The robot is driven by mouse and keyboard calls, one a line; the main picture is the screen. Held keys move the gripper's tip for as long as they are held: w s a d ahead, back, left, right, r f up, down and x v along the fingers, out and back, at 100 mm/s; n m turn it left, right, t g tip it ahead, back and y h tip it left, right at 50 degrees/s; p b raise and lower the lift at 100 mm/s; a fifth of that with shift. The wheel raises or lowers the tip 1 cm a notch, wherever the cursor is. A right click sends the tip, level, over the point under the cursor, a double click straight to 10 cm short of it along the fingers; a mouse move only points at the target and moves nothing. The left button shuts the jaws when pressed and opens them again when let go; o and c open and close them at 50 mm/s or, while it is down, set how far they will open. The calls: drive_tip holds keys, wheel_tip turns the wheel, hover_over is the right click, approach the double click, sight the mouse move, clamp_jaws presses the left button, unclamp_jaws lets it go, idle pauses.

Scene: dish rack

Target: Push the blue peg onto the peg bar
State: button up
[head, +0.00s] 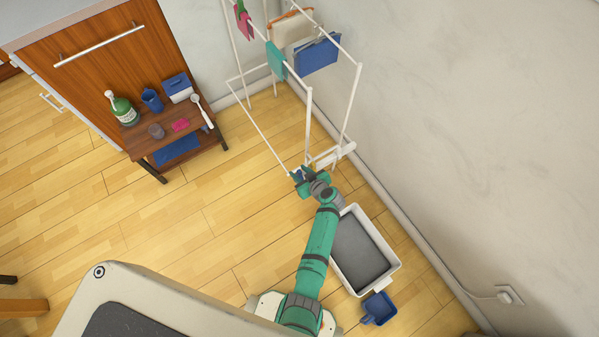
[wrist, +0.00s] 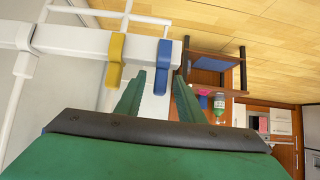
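The peg bar (wrist: 75,42) is a white beam across the upper left of the wrist view. A yellow peg (wrist: 116,60) hangs over it. The blue peg (wrist: 163,65) overlaps the bar near its right end, upright beside the yellow one. I cannot tell how far it sits on the bar. My gripper (wrist: 158,78) has its two green fingers apart, one to each side of the blue peg's lower part, with a visible gap on the left. In the head view my gripper (head: 298,178) is at the foot of the white rack, where the pegs are too small to make out.
The white drying rack (head: 308,120) stands against the wall, with cloths hung above. A grey-floored white tray (head: 362,252) and a blue dustpan (head: 379,308) lie to the right of my arm. Floor between is clear.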

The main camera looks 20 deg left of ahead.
drive_tip(key=v, duration=1)
drive_tip(key=shift+s+d+r, duration=0.2)
drive_tip(key=shift+s+d, duration=0.05)
idle(0.6)
